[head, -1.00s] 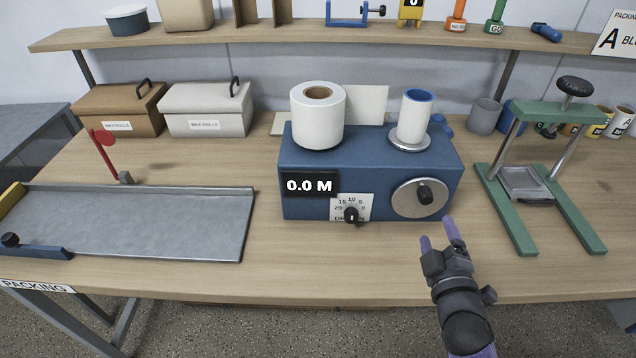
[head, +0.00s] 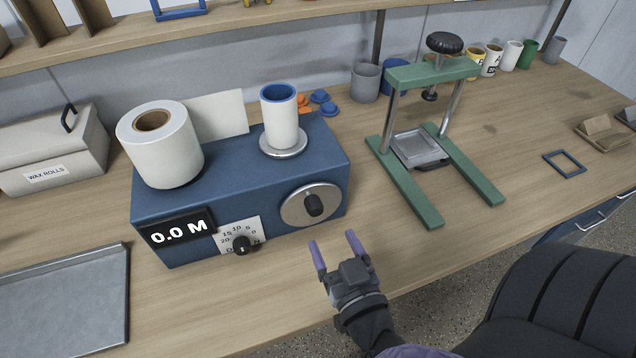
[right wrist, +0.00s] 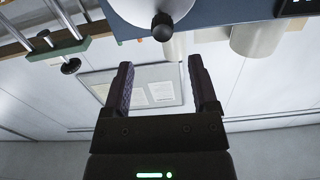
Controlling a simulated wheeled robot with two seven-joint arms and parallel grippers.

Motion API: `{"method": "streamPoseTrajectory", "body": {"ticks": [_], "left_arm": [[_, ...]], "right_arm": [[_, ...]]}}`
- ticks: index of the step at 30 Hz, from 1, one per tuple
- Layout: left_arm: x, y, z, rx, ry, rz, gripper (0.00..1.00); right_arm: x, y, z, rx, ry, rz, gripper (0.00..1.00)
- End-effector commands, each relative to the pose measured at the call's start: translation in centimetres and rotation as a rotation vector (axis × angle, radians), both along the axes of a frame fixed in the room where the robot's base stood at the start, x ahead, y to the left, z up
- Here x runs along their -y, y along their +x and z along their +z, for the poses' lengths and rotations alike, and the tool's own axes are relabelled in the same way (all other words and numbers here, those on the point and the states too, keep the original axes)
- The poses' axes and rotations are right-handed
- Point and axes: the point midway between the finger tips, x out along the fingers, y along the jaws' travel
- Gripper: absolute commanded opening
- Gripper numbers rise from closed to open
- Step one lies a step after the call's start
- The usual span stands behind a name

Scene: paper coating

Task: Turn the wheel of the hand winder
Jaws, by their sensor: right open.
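The hand winder is a blue box (head: 185,206) on the table with a display reading 0.0 M. Its wheel (head: 292,208) is a silver disc with a black knob (head: 315,205) on the front face, at the right. A wide white roll (head: 168,160) and a narrower white roll with a blue core (head: 280,125) stand on top. My right gripper (head: 337,247) is open and empty, in front of and below the wheel, apart from it. In the right wrist view the wheel (right wrist: 130,12) and knob (right wrist: 163,30) show at the top, beyond the open fingers (right wrist: 158,88). My left gripper is not in view.
A green press (head: 410,190) stands right of the winder. A grey tray (head: 70,300) lies at the left front, and a wax rolls box (head: 50,150) is behind it. Several cups line the back. A black chair (head: 565,300) is at the lower right.

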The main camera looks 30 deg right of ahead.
Motion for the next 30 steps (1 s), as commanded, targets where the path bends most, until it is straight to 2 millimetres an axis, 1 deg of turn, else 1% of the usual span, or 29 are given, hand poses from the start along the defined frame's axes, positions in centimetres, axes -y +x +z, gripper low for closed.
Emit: {"method": "streamPoseTrajectory", "body": {"ticks": [6, 10, 12, 15, 23, 24, 29, 30], "left_arm": [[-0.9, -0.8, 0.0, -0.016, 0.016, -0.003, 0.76], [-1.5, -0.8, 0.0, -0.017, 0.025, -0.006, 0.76], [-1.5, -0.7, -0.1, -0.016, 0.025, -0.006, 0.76], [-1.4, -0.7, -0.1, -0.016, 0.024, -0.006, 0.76], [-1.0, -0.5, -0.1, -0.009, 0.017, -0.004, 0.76], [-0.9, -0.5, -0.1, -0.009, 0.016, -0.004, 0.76], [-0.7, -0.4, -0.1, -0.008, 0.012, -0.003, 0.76], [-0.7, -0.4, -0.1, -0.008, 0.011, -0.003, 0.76]], "right_arm": [[1.3, 5.1, 0.1, 0.007, -0.002, -0.001, 0.76], [1.8, 7.4, 0.1, 0.004, -0.004, 0.001, 0.76], [2.0, 8.1, 0.1, 0.004, -0.003, 0.001, 0.76], [2.1, 8.7, 0.0, 0.002, -0.004, 0.001, 0.76], [2.2, 8.8, 0.0, 0.002, -0.005, 0.002, 0.76], [2.2, 8.8, 0.0, 0.002, -0.005, 0.002, 0.67], [2.2, 8.8, 0.0, 0.002, -0.005, 0.002, 0.33], [2.2, 8.8, 0.0, 0.002, -0.005, 0.002, 0.25]]}}
